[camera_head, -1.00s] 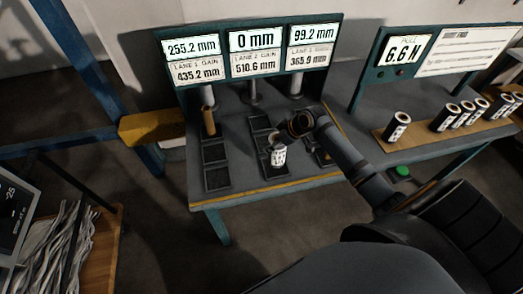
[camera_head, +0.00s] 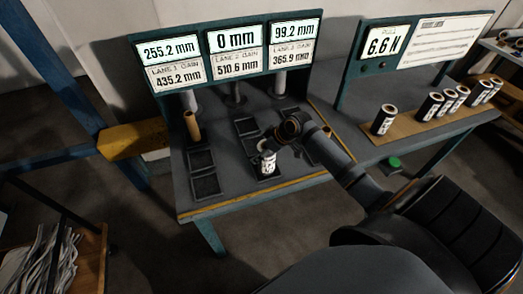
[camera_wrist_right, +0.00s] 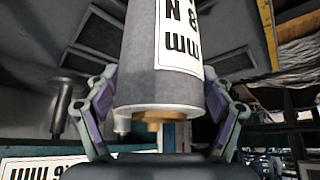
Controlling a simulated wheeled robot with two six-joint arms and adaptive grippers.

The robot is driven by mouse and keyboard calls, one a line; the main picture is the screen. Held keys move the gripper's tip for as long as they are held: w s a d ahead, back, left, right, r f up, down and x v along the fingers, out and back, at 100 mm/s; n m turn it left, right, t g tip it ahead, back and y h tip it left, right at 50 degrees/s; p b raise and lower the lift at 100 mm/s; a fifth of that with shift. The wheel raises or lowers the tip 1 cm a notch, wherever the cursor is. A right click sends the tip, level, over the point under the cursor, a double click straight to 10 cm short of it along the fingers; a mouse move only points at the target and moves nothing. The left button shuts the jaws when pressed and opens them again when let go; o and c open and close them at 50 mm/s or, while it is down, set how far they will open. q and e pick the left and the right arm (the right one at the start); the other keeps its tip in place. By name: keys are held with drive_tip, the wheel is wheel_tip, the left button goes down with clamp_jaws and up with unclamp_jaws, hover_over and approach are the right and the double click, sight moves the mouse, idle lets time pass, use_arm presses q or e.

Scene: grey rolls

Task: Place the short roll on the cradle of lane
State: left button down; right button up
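A grey roll with a white printed label (camera_head: 267,163) is over the front part of the middle lane on the bench. It fills the centre of the right wrist view (camera_wrist_right: 140,70), where purple-padded fingers press on both its sides. My right gripper (camera_wrist_right: 163,98) is shut on this roll. In the head view, my right arm reaches in from the right and partly hides the roll's top. Dark square cradles lie in the lanes, such as the left lane's front cradle (camera_head: 206,186) and a middle-lane cradle (camera_head: 245,127). Whether the roll touches a cradle is unclear. My left gripper is out of view.
Lane displays (camera_head: 232,53) read 255.2 mm, 0 mm and 99.2 mm. A tan cylinder (camera_head: 192,126) stands in the left lane. Several dark rolls with white labels, including one apart (camera_head: 383,120), stand on a wooden board (camera_head: 405,130) to the right. A yellow beam end (camera_head: 133,138) flanks the bench's left.

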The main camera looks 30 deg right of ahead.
drive_tip(key=p+v, duration=0.3)
drive_tip(key=v, duration=0.9)
drive_tip(key=shift+r, duration=0.15)
idle(0.4)
